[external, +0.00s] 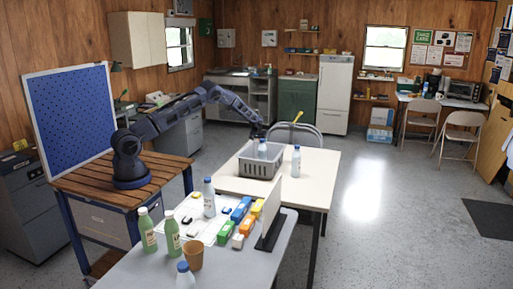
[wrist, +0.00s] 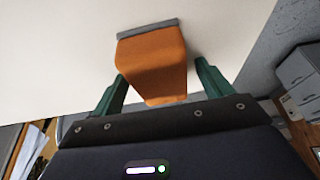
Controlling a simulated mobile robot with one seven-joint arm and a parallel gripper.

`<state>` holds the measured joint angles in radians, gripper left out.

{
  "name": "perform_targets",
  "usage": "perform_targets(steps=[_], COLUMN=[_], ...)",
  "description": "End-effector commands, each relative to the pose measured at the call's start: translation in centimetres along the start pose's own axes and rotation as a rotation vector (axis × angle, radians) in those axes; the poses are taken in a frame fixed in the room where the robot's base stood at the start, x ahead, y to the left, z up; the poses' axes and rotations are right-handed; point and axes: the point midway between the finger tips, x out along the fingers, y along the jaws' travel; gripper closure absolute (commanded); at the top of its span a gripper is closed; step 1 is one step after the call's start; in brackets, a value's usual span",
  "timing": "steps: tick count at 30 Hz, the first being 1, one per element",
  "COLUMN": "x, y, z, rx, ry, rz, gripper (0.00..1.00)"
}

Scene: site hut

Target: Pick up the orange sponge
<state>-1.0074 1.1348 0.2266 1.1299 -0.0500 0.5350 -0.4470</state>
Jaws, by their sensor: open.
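In the wrist view, the orange sponge (wrist: 152,58) with a grey strip along its far edge is on the pale table top (wrist: 60,55). My gripper (wrist: 160,72) is open, with one green finger on each side of the sponge's near part. A gap shows between the sponge and the right finger; the left finger is very close, and I cannot tell if it touches. In the external view, my gripper (external: 262,130) is low at the far side of the grey basket (external: 258,168). I cannot make out the sponge there; the basket or arm seems to hide it.
The basket holds a bottle (external: 262,149), and another bottle (external: 296,161) stands right of it. The nearer table (external: 150,272) carries green bottles, a cup (external: 193,257), coloured blocks and an upright white panel (external: 271,208). A folding chair (external: 297,133) stands behind the white table.

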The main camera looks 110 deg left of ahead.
Motion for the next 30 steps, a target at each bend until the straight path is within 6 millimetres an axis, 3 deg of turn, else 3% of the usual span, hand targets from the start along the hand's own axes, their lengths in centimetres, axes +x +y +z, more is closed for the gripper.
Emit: perform_targets(steps=[17,25,30], x=[0.28,0.29,0.29], y=[0.02,0.02,0.03], z=[0.15,0.16,0.17], rx=[0.000,0.000,0.000], ry=[0.000,0.000,0.000], rz=[0.000,0.000,0.000], gripper=[0.22,0.69,0.69])
